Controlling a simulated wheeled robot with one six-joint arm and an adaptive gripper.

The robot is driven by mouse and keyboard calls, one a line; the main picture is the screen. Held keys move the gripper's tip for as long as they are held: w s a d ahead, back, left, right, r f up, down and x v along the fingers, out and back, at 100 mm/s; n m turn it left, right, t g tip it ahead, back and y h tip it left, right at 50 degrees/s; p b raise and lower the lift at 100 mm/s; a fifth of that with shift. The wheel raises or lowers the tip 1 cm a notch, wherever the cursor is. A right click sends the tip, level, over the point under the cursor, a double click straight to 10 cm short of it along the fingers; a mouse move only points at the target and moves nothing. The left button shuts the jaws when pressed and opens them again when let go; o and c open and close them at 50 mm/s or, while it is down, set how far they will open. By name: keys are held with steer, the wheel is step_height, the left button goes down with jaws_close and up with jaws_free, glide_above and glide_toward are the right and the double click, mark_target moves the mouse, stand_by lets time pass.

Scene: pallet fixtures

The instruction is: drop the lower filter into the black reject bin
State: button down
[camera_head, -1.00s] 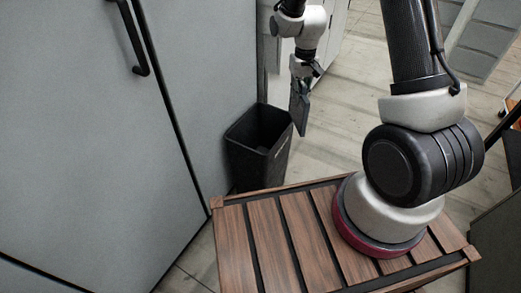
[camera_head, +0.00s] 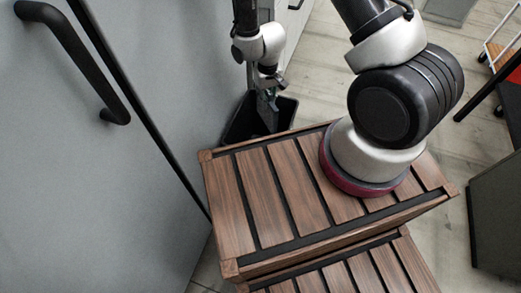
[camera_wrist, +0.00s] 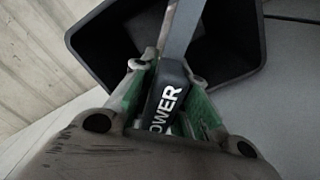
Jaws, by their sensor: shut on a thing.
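My gripper (camera_head: 266,90) points down over the black reject bin (camera_head: 237,127), behind the slatted wooden platform. It is shut on the lower filter (camera_wrist: 168,100), a thin dark grey piece with white letters "OWER" showing. In the wrist view the filter sits between my green-sided fingers (camera_wrist: 166,78) and extends over the mouth of the bin (camera_wrist: 246,58). The bin looks mostly empty, with a paler patch at its bottom. In the head view the filter (camera_head: 268,113) is a dark shape below the gripper. Its lower end overlaps the opening; its depth is hard to tell.
A grey cabinet (camera_head: 150,60) with a black handle (camera_head: 75,55) stands close on the left. The brown slatted platform (camera_head: 235,205) fills the foreground. Pale plank floor (camera_head: 310,90) lies beyond the bin to the right. A dark grey block (camera_head: 500,220) is at the right edge.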

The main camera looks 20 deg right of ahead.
steer(key=shift+f, duration=2.35)
steer(key=c, duration=1.3)
jaws_free()
step_height(320, 180, up, 12)
